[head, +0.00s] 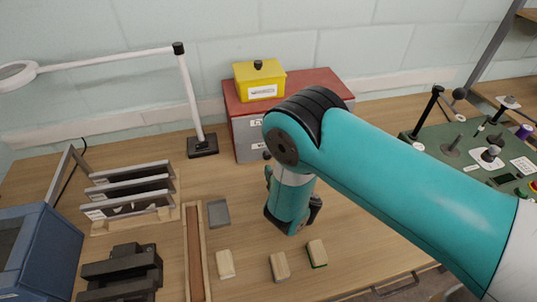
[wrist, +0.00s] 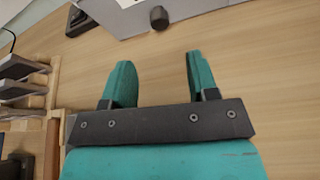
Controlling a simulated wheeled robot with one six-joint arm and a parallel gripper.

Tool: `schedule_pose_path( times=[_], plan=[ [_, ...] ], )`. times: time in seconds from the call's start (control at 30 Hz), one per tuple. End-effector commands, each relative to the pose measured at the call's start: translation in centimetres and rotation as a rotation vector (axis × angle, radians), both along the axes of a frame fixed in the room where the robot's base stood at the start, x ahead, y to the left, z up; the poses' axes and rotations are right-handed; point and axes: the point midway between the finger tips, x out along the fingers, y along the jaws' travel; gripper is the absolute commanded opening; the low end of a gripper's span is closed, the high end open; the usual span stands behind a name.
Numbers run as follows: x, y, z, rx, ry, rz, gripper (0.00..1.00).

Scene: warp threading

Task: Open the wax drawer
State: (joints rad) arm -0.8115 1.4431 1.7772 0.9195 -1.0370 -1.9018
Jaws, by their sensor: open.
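A grey drawer cabinet with a red top (head: 312,80) stands against the wall in the head view. Its front (head: 246,135) carries white labels, too small to read, so I cannot tell which drawer holds wax. A dark knob (head: 267,155) sits low on the front. In the wrist view the knob (wrist: 159,18) stands out from the grey front (wrist: 118,20), beyond my fingertips. My gripper (wrist: 157,68) is open and empty over bare wood, apart from the knob. My arm hides much of the cabinet and my fingertips in the head view.
A yellow box (head: 260,82) sits on the cabinet. A white lamp (head: 190,90) and slotted rack (head: 130,193) stand left. Small blocks (head: 279,267) and a grey plate (head: 218,213) lie in front. A green panel (head: 455,140) with posts is at right.

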Motion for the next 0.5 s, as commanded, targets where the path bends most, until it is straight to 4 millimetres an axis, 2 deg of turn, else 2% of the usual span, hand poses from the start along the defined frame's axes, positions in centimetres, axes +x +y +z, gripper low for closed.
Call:
schedule_pose_path(
  times=[0.3, 0.5],
  plan=[
    [5.3, 1.8, -2.0, 0.003, -0.003, -0.004, 0.54],
    [7.3, 2.7, -3.1, 0.000, -0.001, -0.001, 0.54]
  ],
)
